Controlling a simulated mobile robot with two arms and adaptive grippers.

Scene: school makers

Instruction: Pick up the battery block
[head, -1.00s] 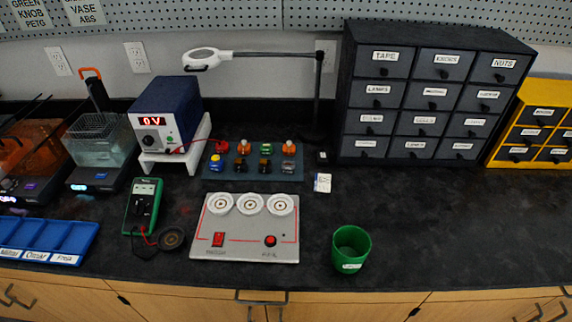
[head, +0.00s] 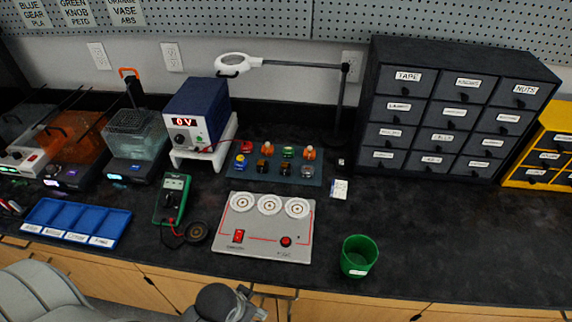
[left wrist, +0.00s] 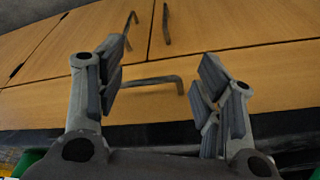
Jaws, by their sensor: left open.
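I cannot tell for sure which thing is the battery block. Several small coloured parts stand in two rows on a dark blue-grey mat (head: 309,180) at the middle of the bench in the head view. Their labels are too small to read. My left gripper (left wrist: 163,75) is open and empty in the left wrist view, in front of the wooden cabinet doors and their handles. Part of my left arm shows at the bottom left of the head view, below the bench's front edge. My right gripper is in neither view.
A grey panel (head: 262,223) with three round white sockets lies before the mat. A green cup (head: 359,257), multimeter (head: 172,197), blue tray (head: 73,205) and power supply (head: 197,112) are nearby. Dark drawers (head: 450,108) stand behind right. Bare bench lies at the front right.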

